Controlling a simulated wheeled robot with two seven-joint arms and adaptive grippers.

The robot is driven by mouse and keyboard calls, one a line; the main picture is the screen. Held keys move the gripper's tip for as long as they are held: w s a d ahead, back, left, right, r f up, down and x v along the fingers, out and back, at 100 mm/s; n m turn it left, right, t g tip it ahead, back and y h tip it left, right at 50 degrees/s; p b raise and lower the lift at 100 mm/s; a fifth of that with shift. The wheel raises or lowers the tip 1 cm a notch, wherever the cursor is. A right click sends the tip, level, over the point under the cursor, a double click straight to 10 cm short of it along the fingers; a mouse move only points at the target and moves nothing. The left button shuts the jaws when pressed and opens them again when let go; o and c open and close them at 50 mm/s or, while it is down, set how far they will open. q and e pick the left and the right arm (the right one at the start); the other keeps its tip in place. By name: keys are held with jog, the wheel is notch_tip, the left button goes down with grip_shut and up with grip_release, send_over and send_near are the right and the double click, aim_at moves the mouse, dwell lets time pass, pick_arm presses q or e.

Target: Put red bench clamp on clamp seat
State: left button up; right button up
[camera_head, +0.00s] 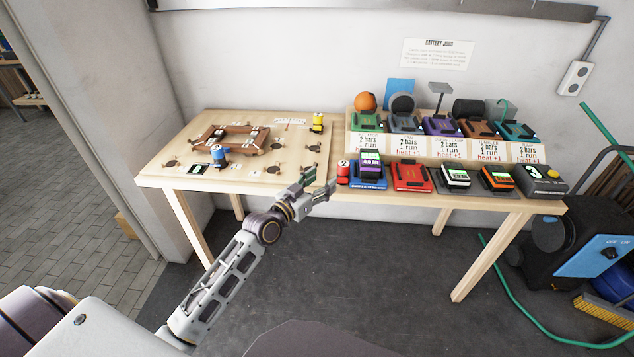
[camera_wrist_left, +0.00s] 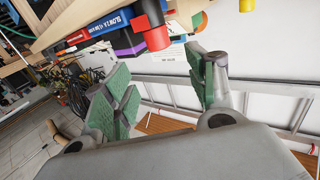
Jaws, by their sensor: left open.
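Several dark round marks, such as one at the board's right (camera_head: 314,148), look like clamp seats; which is meant I cannot tell. My right gripper is out of view.
A blue charger with a battery (camera_head: 369,181) sits close right of the red clamp. More chargers, including a red one (camera_head: 411,178), fill the right side.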

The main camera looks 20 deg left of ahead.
pick_arm(q)
jog(key=s+f+g+y, duration=0.1)
jog(key=s+f+g, duration=0.25)
jog(key=f, duration=0.85)
jog(key=s+d+f+n+g+y, duration=0.15)
jog(key=s+f, duration=0.35)
jog(key=f, duration=0.6)
jog(key=s+f+g+y, duration=0.1)
jog(key=s+f+g, duration=0.25)
jog(key=f, duration=0.85)
jog(key=s+a+f+g+y, duration=0.2)
jog(key=s+f+g, duration=0.4)
jog(key=s+f, duration=1.6)
jog(key=shift+s, duration=0.8)
jog(key=shift+o, duration=0.5)
jog(key=shift+r, duration=0.1)
